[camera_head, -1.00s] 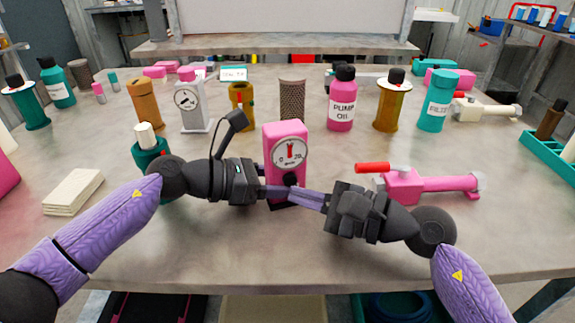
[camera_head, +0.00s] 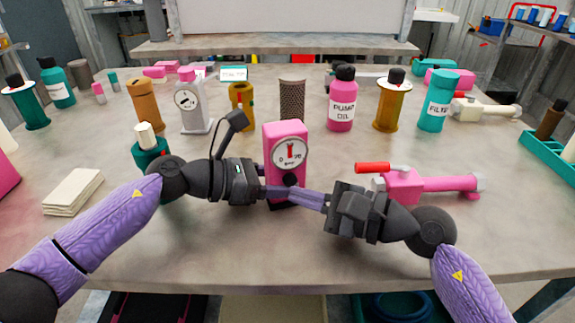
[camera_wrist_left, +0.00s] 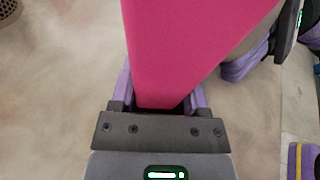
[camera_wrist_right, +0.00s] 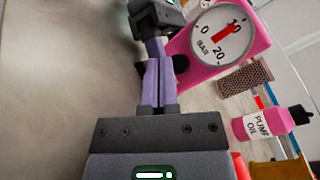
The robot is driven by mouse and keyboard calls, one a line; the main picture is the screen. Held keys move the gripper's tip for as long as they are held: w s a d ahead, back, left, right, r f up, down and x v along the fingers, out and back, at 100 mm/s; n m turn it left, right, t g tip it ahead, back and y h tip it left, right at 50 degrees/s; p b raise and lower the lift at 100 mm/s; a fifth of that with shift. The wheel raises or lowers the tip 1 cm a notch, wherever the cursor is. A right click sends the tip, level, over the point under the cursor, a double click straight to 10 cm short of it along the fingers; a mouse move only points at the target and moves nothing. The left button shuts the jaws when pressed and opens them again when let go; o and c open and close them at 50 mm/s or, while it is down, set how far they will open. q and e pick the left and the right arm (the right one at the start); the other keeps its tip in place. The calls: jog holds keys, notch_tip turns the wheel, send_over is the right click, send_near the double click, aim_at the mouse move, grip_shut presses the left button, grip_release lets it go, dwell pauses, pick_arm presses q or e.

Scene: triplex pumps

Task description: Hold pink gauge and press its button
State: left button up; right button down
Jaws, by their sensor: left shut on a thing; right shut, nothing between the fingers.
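The pink gauge (camera_head: 284,135) stands upright in the middle of the table, with a round white dial and a red needle. A black button (camera_head: 290,180) is below the dial. My left gripper (camera_head: 268,191) is shut on the gauge's lower body from the left; the pink body (camera_wrist_left: 185,45) fills the space between its fingers in the left wrist view. My right gripper (camera_head: 290,196) is shut and empty, its fingertips low at the gauge's front, close to the button. In the right wrist view the button (camera_wrist_right: 180,63) is beside the fingertips; I cannot tell if they touch.
A pink pump part with a red handle (camera_head: 430,186) lies right of the gauge, near my right arm. A green bottle (camera_head: 149,160) stands beside my left wrist. A pink oil bottle (camera_head: 342,105) and several cylinders stand behind. The table's front is clear.

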dwell(0.6)
jog(key=shift+w+a, duration=0.15)
jog(key=shift+w, duration=0.3)
jog(key=shift+w, duration=0.2)
jog(key=shift+s, duration=0.1)
dwell(0.3)
jog(key=shift+s, duration=0.55)
jog(key=s, duration=0.2)
jog(key=s+d, duration=0.1)
jog(key=s, duration=0.1)
jog(key=s+d, duration=0.1)
jog(key=shift+s, duration=0.4)
